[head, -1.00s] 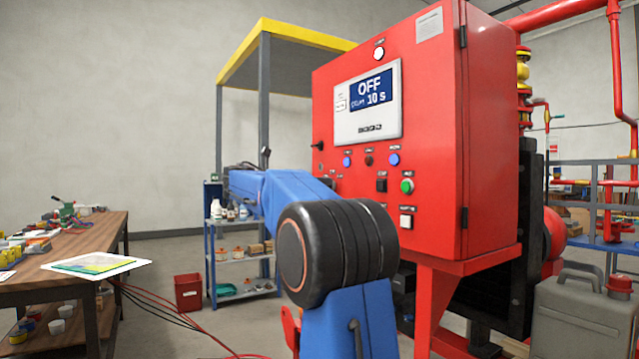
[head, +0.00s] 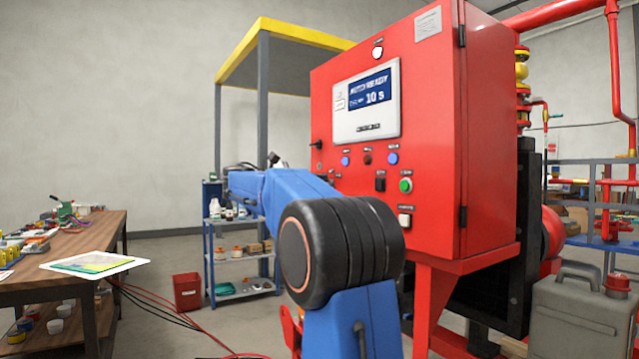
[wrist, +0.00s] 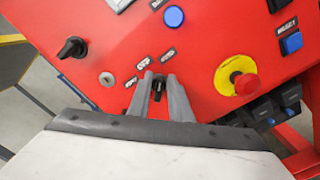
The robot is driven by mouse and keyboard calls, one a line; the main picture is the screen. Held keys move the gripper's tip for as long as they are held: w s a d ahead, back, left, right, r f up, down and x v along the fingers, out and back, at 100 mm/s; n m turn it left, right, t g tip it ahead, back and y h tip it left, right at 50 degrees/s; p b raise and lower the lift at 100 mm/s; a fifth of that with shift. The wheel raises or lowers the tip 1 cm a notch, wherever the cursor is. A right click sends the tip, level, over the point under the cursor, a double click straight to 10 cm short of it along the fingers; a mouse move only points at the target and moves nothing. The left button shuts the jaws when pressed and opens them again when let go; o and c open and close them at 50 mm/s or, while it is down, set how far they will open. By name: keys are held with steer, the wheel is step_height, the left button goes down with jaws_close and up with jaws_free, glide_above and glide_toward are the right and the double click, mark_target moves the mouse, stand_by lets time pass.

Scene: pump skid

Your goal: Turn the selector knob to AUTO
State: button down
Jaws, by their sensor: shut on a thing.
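The selector knob (wrist: 157,87) is a small black knob on the red panel in the wrist view, below several small labels. My gripper (wrist: 161,82) has its two grey fingers on either side of the knob, shut on it. The fingers hide much of the knob, and I cannot tell for sure which label it points at. In the head view the knob and gripper are hidden behind my blue arm. The display (head: 370,94) on the red cabinet (head: 430,170) shows a longer line, hard to read, above "10 s".
In the wrist view, a black switch (wrist: 73,47) and a key lock (wrist: 106,79) are left of my gripper. A red mushroom button (wrist: 245,84) on a yellow plate is to the right. A workbench (head: 100,250) stands at far left in the head view.

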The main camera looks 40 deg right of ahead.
steer(key=shift+s+f+m, duration=0.1)
steer(key=shift+m, duration=0.5)
steer(key=c, duration=1.8)
jaws_free()
steer(key=shift+c, duration=0.2)
steer(key=shift+a, duration=0.1)
steer(key=v, duration=1.7)
